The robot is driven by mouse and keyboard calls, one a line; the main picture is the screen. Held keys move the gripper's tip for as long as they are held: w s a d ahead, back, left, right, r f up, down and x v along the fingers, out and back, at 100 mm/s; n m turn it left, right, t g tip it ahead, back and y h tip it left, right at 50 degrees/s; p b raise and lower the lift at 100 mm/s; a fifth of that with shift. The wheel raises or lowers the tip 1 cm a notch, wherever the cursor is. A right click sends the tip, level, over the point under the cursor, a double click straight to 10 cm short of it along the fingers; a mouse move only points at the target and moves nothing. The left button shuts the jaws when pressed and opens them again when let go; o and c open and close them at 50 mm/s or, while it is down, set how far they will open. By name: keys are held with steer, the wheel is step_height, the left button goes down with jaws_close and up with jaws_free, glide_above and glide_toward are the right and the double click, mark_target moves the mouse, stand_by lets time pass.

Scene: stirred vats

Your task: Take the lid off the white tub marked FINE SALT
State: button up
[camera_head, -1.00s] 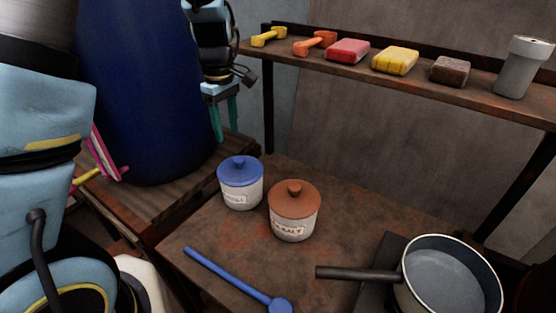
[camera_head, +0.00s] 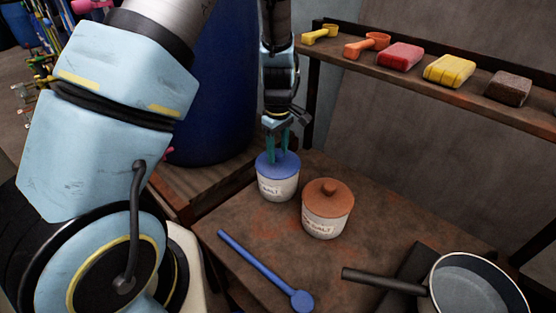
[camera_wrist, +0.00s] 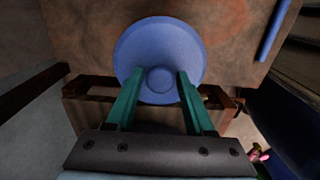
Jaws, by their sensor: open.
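Two white tubs stand on the brown table. The left tub (camera_head: 277,190) has a blue lid (camera_head: 264,168); the right tub (camera_head: 327,225) has a brown lid (camera_head: 328,196) with a round knob. Both labels are small; each seems to end in SALT, and I cannot read which says FINE. My gripper (camera_head: 277,153) points down at the blue lid, its green fingers open. In the wrist view the open fingers (camera_wrist: 159,76) lie on either side of the blue lid's round knob (camera_wrist: 160,79), with gaps between. The blue lid sits on its tub.
A long blue spoon (camera_head: 262,268) lies in front of the tubs. A pan (camera_head: 477,258) stands at the right, its handle pointing left. A shelf (camera_head: 440,92) behind holds scoops and coloured blocks. A large blue vat (camera_head: 215,110) stands behind at the left.

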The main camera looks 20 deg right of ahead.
steer(key=shift+f, duration=0.2)
jaws_close()
stand_by(0.3)
steer(key=shift+r, duration=0.1)
